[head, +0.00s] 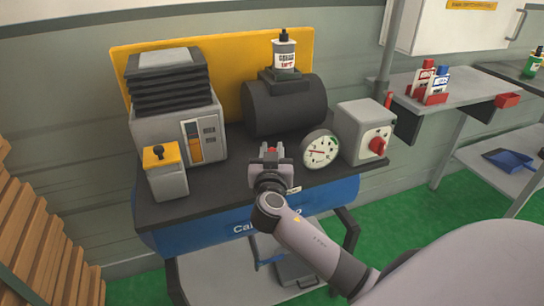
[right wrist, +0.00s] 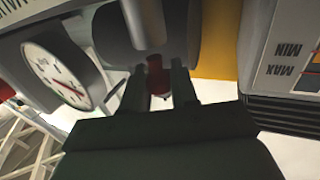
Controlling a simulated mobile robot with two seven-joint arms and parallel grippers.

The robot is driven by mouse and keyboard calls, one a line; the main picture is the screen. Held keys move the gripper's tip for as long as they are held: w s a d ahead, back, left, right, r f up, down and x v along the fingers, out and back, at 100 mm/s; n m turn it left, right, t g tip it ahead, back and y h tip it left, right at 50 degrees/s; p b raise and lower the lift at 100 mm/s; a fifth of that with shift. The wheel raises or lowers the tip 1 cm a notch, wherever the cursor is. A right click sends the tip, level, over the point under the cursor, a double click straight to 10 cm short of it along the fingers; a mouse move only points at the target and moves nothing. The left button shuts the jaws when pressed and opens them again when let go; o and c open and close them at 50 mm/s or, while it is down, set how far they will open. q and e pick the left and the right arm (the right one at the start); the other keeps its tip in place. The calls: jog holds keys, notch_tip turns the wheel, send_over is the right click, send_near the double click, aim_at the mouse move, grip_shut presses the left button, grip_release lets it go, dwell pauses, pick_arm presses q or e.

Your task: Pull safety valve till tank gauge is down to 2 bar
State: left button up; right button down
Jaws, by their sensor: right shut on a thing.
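The tank gauge (head: 320,149) is a round white dial on the compressor top, right of my right gripper (head: 270,153). Its red needle points to the left in the head view; the numbers are too small to read. The dial also shows in the right wrist view (right wrist: 57,76). My right gripper is shut on the small red safety valve part (right wrist: 156,76), which sits between its two fingers in front of the dark motor. The gripper hides most of the valve in the head view. My left gripper is not in view.
The blue tank (head: 200,235) lies under the dark top plate. A grey box with a red knob (head: 377,145) stands right of the gauge. The finned pump block (head: 170,85), yellow-topped box (head: 165,172) and black motor (head: 290,107) stand around the gripper. A side shelf (head: 455,88) holds bottles.

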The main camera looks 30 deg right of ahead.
jog(key=shift+r, duration=0.25)
jog(key=c, duration=0.9)
grip_release()
jog(key=shift+c, duration=0.2)
jog(key=shift+s+a+f, duration=0.1)
jog(key=shift+s+a, duration=0.15)
jog(key=shift+s, duration=0.1)
jog(key=b+v, duration=0.1)
jog(key=v, duration=0.5)
jog(key=shift+s+a, duration=0.1)
